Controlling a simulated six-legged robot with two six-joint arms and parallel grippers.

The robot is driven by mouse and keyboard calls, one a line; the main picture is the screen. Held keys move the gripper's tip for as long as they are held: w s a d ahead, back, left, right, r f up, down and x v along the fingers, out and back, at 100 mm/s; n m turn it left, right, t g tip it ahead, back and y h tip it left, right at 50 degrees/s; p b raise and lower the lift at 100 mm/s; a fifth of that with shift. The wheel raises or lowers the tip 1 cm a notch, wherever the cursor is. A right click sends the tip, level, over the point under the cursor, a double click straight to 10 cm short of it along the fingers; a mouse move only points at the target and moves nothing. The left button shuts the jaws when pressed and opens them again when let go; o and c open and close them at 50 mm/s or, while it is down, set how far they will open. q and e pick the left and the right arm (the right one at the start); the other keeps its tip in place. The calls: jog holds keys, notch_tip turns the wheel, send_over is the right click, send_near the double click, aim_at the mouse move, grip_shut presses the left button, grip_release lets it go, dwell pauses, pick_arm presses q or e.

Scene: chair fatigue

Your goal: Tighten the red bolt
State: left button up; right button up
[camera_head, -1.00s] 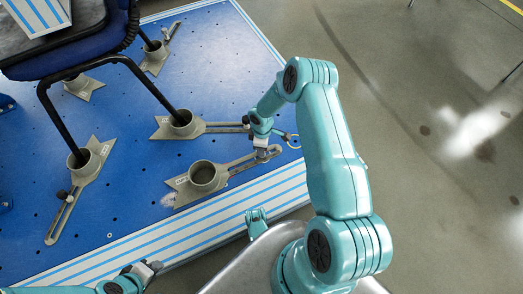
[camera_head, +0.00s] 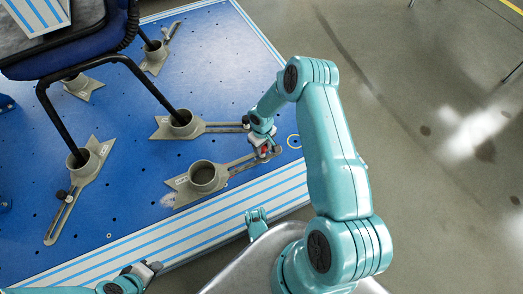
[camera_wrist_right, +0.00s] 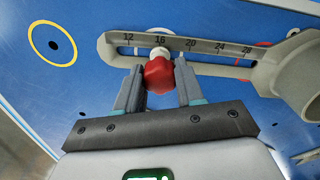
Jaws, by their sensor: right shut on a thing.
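The red bolt (camera_wrist_right: 159,76) sits at the slot of a grey slotted arm (camera_wrist_right: 110,49) with numbers, in the right wrist view. My right gripper (camera_wrist_right: 158,88) is shut on the red bolt, with a finger on each side of it. In the head view, the red bolt (camera_head: 264,150) shows as a small red spot at my right gripper (camera_head: 266,153), near the outer end of the front cup bracket's arm (camera_head: 243,164). My left gripper (camera_head: 149,269) is at the bottom left, away from the brackets; its jaws are too small to judge.
A chair with black legs (camera_head: 150,88) and a blue seat (camera_head: 75,52) stands on the blue platform (camera_head: 120,200). Several grey cup brackets lie on it, some around chair legs. The front cup (camera_head: 203,176) is empty. Open floor (camera_head: 430,190) lies to the right.

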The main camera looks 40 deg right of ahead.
jog(key=m, duration=0.4)
dwell(0.3)
jog(key=shift+m, duration=0.3)
jog(key=m, duration=0.3)
jog(key=shift+m, duration=0.4)
jog(key=o, duration=1)
jog(key=shift+o, duration=0.2)
